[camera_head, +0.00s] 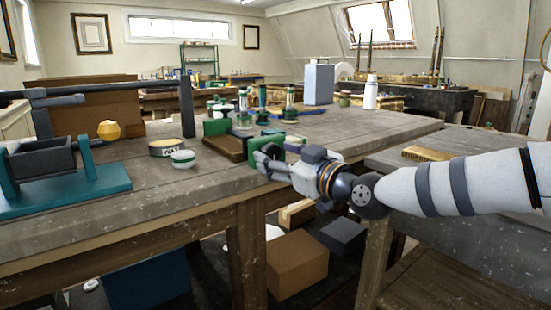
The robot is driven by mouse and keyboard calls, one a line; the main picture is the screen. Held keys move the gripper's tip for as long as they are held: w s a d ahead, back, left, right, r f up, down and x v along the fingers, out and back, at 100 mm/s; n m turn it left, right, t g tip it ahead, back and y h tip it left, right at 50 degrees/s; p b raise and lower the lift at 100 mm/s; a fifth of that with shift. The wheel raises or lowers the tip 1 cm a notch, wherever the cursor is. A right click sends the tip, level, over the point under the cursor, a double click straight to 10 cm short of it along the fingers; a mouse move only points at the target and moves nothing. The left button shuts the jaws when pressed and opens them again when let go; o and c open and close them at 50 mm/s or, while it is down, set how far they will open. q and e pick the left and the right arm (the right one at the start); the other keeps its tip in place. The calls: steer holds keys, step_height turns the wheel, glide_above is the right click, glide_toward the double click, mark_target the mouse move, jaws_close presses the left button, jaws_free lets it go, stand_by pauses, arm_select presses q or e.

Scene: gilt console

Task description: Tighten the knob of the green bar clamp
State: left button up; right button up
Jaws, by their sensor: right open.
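The green bar clamp (214,128) appears to be the green-ended piece in the middle of the workbench, with upright green blocks and a brown wooden part (226,147) between them. Its right end is partly hidden behind my right gripper, and I cannot make out its knob clearly. My right gripper (262,164) comes in from the right, at the near side of the clamp. It is open, its fingers pointing left, with nothing seen between them. I cannot tell whether it touches the clamp. My left gripper is not in view.
A teal-based tool (75,191) with a long dark bar and a yellow knob (108,130) stands at the left. A round tin (167,147) and a white-green pot (183,158) sit left of the clamp. A brush (432,153) lies on the right bench. The near bench top is clear.

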steer(key=shift+w+a, duration=0.3)
steer(key=shift+w, duration=0.05)
steer(key=c, duration=1.2)
